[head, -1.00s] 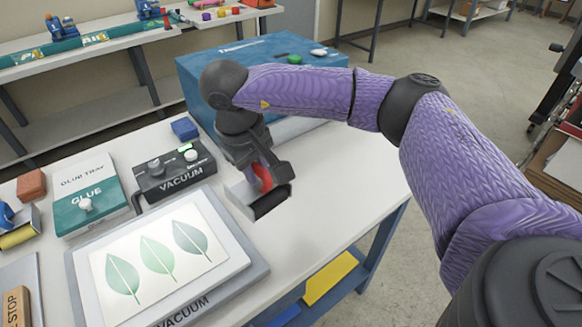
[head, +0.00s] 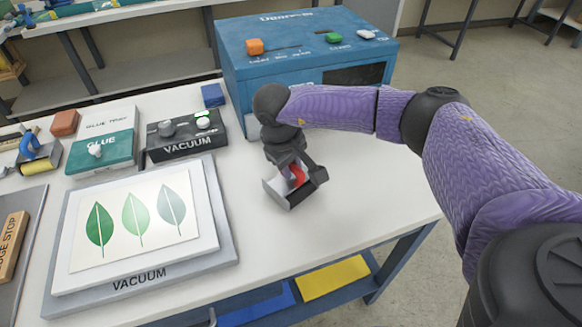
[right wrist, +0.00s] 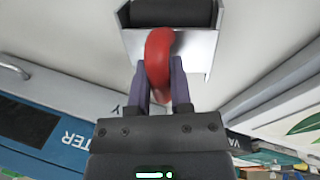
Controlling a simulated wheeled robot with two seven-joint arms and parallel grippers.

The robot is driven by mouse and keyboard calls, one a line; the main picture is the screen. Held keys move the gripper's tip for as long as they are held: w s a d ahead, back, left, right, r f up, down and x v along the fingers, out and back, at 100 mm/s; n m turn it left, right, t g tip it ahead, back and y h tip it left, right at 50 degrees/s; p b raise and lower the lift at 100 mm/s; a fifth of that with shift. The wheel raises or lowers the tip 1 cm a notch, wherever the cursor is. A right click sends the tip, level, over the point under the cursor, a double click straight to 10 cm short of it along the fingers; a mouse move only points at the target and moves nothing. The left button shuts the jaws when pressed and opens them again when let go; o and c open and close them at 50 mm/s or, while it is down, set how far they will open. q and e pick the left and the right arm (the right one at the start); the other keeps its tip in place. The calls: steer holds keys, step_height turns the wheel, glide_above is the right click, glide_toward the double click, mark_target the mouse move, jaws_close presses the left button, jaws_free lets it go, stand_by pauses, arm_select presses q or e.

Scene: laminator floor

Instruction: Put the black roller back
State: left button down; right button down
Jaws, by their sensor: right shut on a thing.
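The black roller shows in the right wrist view as a black cylinder (right wrist: 172,12) in a bright metal frame or tray (right wrist: 207,45), with a curved red handle (right wrist: 158,62). In the head view the black roller (head: 308,187) is over the white table. My right gripper (right wrist: 160,90) is shut on the red handle; its fingers are on either side of it. In the head view my right gripper (head: 296,168) points down. I cannot tell whether the roller's underside touches the table. My left gripper is out of view.
A vacuum plate (head: 222,245) with a leaf sheet lies left of the roller. Behind are a vacuum control box (head: 187,149), a glue tray (head: 100,155) and a large blue machine (head: 270,92). A yellow roller (head: 38,167) sits far left. The table's right part (head: 385,185) is clear.

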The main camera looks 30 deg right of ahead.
mark_target(282, 185)
steer(key=shift+s+f+b, duration=0.15)
steer(key=shift+f+b, duration=0.25)
steer(key=shift+f, duration=0.2)
steer(key=c, duration=0.5)
jaws_free()
steer(key=shift+c, duration=0.2)
steer(key=p+v, duration=0.3)
steer(key=v, duration=1)
steer(key=shift+r, duration=0.2)
steer(key=shift+d, duration=0.1)
